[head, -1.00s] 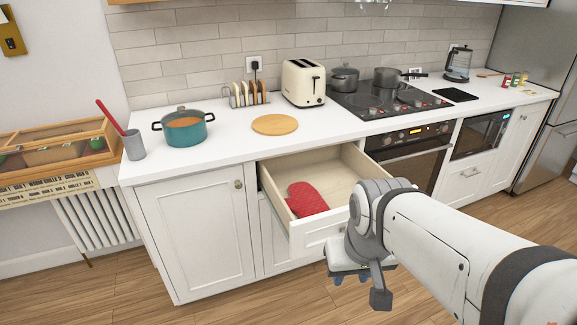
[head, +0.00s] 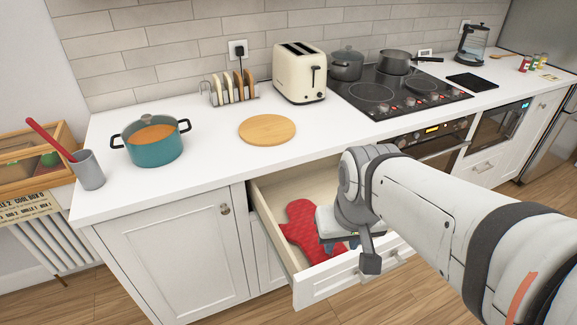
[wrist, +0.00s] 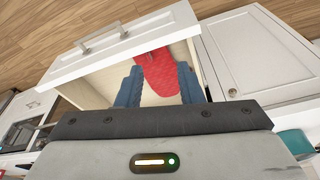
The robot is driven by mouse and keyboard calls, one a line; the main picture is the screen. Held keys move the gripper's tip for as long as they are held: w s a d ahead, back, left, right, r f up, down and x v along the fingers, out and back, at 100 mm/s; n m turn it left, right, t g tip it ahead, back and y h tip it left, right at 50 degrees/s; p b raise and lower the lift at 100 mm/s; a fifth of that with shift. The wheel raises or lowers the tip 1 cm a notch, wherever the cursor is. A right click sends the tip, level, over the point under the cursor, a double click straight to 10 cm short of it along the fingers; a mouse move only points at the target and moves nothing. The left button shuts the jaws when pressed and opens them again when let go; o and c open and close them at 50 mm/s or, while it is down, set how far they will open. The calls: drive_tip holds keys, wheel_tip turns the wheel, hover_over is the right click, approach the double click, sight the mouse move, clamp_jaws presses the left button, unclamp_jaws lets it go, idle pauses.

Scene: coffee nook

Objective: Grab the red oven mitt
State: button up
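The red oven mitt (head: 302,222) lies in the open drawer (head: 318,287), towards its left side. In the head view, my gripper (head: 340,245) is at the drawer over the mitt's right part and hides some of it. In the wrist view, my gripper (wrist: 160,84) has its two blue fingers spread apart. The mitt (wrist: 162,72) shows between and beyond them, below the drawer front (wrist: 125,42). The fingers do not press on it from both sides. I cannot tell whether either finger touches it.
The drawer walls and front surround the mitt. The white counter (head: 215,170) overhangs the drawer's back. On it stand a teal pot (head: 153,151), a round wooden board (head: 267,130), a toast rack and a cream toaster (head: 299,75).

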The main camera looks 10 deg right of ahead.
drive_tip(key=shift+d, duration=0.15)
drive_tip(key=w+d+f+n+g+b, duration=0.1)
drive_tip(key=w+f+b, duration=0.1)
drive_tip(key=w+f, duration=0.3)
drive_tip(key=w+d+f+n+b, duration=0.1)
drive_tip(key=w+d+f+b, duration=0.1)
drive_tip(key=w+f, duration=0.3)
drive_tip(key=w+d+f+n+g+b, duration=0.1)
drive_tip(key=w+f+b, duration=0.1)
drive_tip(key=w+f, duration=0.3)
drive_tip(key=shift+d+f+g, duration=0.15)
drive_tip(key=shift+f, duration=0.75)
drive_tip(key=shift+d+f+g, duration=0.1)
drive_tip(key=shift+f+g, duration=0.05)
drive_tip(key=shift+f, duration=0.75)
drive_tip(key=f, duration=0.7)
drive_tip(key=shift+w+a, duration=0.1)
drive_tip(key=shift+w, duration=0.1)
drive_tip(key=shift+c, duration=0.3)
drive_tip(key=shift+r, duration=0.1)
clamp_jaws()
